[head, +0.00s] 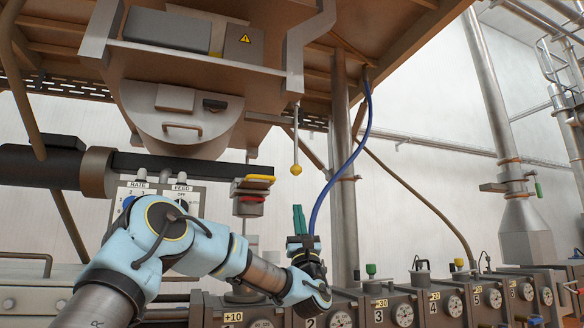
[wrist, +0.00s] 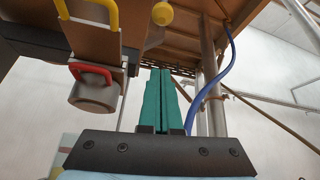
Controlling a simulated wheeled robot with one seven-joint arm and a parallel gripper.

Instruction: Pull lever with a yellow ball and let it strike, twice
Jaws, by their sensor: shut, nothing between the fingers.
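The lever's yellow ball (head: 296,169) hangs at the lower end of a thin pale rod (head: 296,130) below the overhead machine. In the wrist view the yellow ball (wrist: 159,14) is at the top, above and a little left of the fingertips. My gripper (head: 298,208) points upward below the ball, with a clear gap between them. Its teal fingers (wrist: 160,72) are together and empty in the wrist view.
A bracket with a yellow handle (head: 260,178) and a red handle (head: 250,199) is just left of my gripper. A blue hose (head: 333,180) hangs close on the right, before a metal post (head: 343,220). A row of numbered gauge boxes (head: 405,312) runs along below.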

